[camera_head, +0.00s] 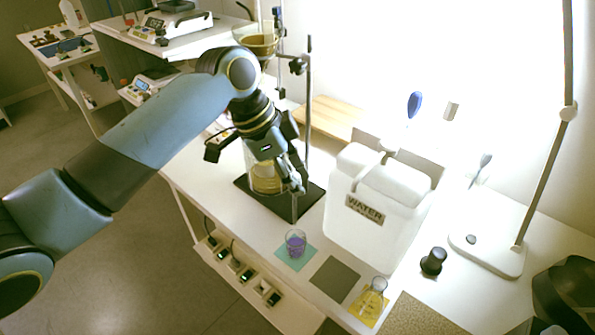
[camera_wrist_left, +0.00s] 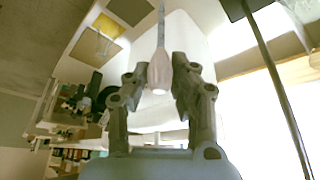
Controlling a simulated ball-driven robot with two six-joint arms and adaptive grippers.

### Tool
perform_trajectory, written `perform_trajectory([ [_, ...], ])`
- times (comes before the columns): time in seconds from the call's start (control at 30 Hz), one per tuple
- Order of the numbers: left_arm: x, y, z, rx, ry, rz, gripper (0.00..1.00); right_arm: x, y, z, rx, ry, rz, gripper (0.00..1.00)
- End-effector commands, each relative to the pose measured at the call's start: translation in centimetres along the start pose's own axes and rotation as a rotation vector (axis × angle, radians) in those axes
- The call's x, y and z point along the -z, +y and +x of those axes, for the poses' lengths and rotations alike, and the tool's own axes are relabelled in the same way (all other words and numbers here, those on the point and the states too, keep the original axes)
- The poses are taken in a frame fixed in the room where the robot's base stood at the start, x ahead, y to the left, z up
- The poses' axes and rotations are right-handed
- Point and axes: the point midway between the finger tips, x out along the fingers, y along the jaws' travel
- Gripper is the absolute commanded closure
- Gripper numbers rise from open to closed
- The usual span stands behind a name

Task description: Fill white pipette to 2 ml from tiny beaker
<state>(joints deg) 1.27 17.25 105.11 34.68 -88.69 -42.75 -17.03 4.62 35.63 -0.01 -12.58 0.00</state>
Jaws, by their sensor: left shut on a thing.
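My left gripper (camera_head: 294,183) is shut on the white pipette (camera_wrist_left: 160,68), whose pale bulb sits between the fingers in the left wrist view. The thin stem points away from the fingers there. In the head view a thin strip of the pipette (camera_head: 294,208) hangs below the fingers, roughly upright. The tiny beaker (camera_head: 296,243) holds purple liquid and stands on a teal mat (camera_head: 282,255). The pipette appears above and behind the beaker, apart from it. The fill level in the pipette cannot be read. My right gripper is not recognisable in view.
A white WATER container (camera_head: 345,225) stands right of the gripper. A stand with a dark base (camera_head: 258,203) and a large amber-filled beaker (camera_head: 264,178) is behind. A bare grey mat (camera_head: 335,279), a flask on a yellow mat (camera_head: 372,302) and a black knob-like object (camera_head: 433,262) lie nearer right.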

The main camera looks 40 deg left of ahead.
Motion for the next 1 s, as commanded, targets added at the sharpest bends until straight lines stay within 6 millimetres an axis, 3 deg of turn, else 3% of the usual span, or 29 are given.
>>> perform_trajectory([
  [0.13, 0.1, 0.0, -0.1, 0.0, 0.0, 0.0, 0.85, -1.4, -1.3, -0.2, 0.015, -0.02, 0.005, 0.6],
  [0.3, 0.1, 0.0, -0.3, 0.001, 0.002, 0.003, 0.85, -1.0, -0.6, -1.1, 0.007, -0.017, 0.002, 0.6],
  [0.53, -0.7, 0.0, 1.6, 0.001, 0.001, 0.002, 0.85, -0.2, 0.3, 0.0, -0.003, -0.002, -0.001, 0.6],
  [1.0, -2.1, 0.0, 5.0, 0.001, 0.001, 0.001, 0.85, -0.4, 0.1, 1.6, -0.002, -0.003, -0.001, 0.6],
])
